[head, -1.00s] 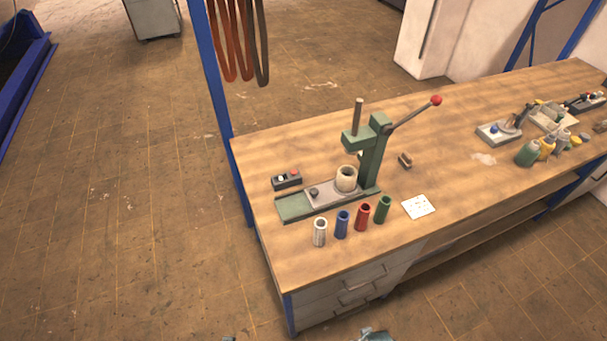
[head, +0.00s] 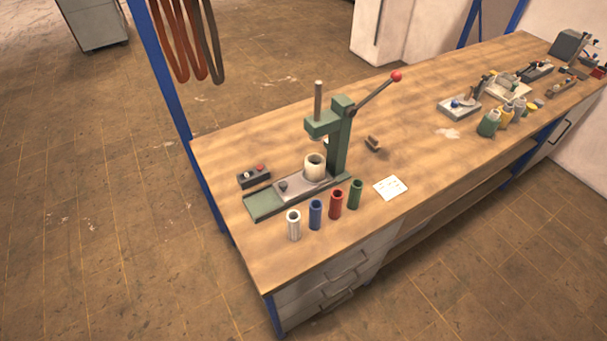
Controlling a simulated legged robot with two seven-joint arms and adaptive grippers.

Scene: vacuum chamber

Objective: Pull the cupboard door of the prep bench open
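The wooden-topped bench (head: 418,195) runs from the lower left to the upper right of the head view. Under its far right end is a pale grey front (head: 549,149) with a dark bar handle (head: 561,132). It looks like a cupboard door and appears shut, though it is small and seen from a steep angle. Under the near left end is a grey drawer unit (head: 300,301) with bar handles, its drawers apparently closed. Neither of my grippers is in view, and nothing is seen touching the bench.
A green lever press (head: 340,140), several coloured sleeves (head: 336,204), a switch box (head: 254,177) and a white card (head: 390,188) are on the near benchtop. Bottles (head: 489,123) and tools stand farther right. A low shelf (head: 450,204) spans the middle. Floor (head: 500,260) in front is clear.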

